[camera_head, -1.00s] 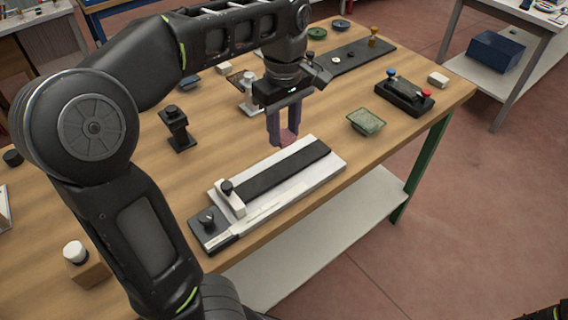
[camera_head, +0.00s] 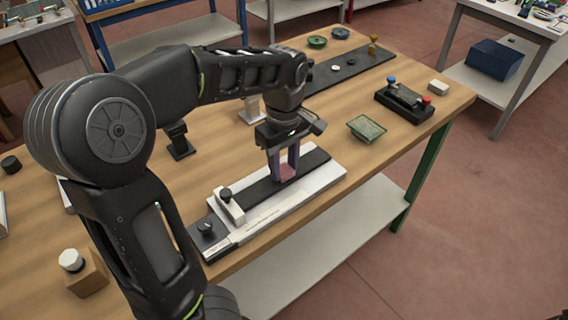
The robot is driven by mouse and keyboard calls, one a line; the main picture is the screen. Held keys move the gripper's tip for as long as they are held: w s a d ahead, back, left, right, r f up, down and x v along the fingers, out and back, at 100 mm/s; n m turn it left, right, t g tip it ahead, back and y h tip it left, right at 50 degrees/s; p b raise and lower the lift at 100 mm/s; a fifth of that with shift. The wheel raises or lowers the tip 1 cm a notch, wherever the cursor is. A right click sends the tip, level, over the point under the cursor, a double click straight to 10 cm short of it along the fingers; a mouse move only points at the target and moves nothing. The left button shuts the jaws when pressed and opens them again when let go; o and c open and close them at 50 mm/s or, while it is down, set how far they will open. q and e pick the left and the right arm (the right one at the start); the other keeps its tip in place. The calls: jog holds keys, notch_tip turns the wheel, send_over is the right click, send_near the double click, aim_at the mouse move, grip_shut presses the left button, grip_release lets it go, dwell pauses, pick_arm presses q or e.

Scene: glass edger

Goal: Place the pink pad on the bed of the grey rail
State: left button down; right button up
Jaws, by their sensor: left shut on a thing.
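The pink pad (camera_head: 287,175) is held between the fingers of my left gripper (camera_head: 285,166), partly covered by them. My left gripper is shut on it and points down over the grey rail (camera_head: 287,204). The rail is a long pale body with a black strip (camera_head: 262,190) along its bed, a pale block with a black knob near its left end. The pad appears at the black strip, right of the pale block; I cannot tell whether it touches. My right gripper is not in view.
A green tray (camera_head: 366,128) lies right of the rail. Behind it is a black fixture with blue and red knobs (camera_head: 405,100), and a long dark plate (camera_head: 348,70) at the back. A wooden block with a white knob (camera_head: 84,275) stands at the front left. The table's front edge runs close to the rail.

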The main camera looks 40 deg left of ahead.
aim_at(284, 170)
pick_arm(q)
jog(key=shift+f, duration=0.2)
jog(key=c, duration=0.9)
grip_release()
jog(key=shift+c, duration=0.2)
jog(key=shift+r, duration=0.2)
notch_tip(284, 170, up, 12)
jog(key=p, duration=0.4)
